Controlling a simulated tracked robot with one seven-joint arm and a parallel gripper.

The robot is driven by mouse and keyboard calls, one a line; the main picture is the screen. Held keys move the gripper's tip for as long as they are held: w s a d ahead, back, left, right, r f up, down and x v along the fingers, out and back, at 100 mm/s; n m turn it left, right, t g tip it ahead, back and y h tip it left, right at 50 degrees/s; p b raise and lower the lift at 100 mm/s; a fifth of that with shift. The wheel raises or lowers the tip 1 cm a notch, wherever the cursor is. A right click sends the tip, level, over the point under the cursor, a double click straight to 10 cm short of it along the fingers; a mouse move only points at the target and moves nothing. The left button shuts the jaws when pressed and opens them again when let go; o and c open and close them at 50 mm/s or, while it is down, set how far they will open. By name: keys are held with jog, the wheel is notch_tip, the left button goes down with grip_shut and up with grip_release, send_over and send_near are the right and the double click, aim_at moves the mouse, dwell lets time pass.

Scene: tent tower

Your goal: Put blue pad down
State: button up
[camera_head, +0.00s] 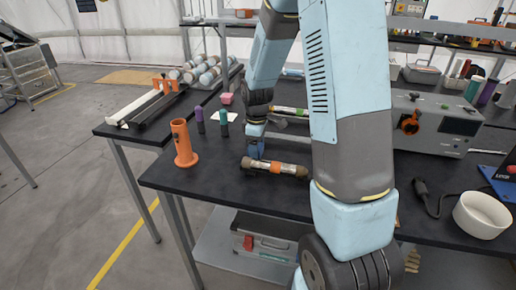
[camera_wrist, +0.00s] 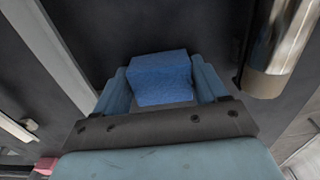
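The blue pad (camera_wrist: 160,78) is a small block with a rough, bright blue surface. In the wrist view it sits between the two light-blue fingers of my gripper (camera_wrist: 161,88), which touch its left and right sides. In the head view my gripper (camera_head: 254,152) points down, low over the black table (camera_head: 200,180). The pad is not clearly seen there, hidden by my gripper. I cannot tell whether the pad's underside touches the table top.
An orange holder (camera_head: 183,146), purple and green tubes (camera_head: 223,122) and a pink block (camera_head: 227,99) stand to the left. The table's front-left is clear.

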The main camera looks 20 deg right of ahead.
jog(key=shift+o, duration=0.9)
jog(key=shift+s+f, duration=0.4)
jog(key=shift+a+r, duration=0.1)
jog(key=shift+w+r, duration=0.15)
jog(key=shift+r, duration=0.2)
notch_tip(320, 180, up, 14)
jog(key=s+r+m+t, duration=0.2)
jog(key=s+r+m, duration=0.3)
jog(key=s, duration=0.7)
jog(key=s+r+m+t, duration=0.3)
jog(key=s+r+m, duration=0.3)
jog(key=s, duration=0.6)
jog(key=shift+s+d+r, duration=0.2)
jog(key=shift+s+r, duration=0.1)
jog(key=shift+r, duration=0.4)
jog(key=shift+w, duration=0.1)
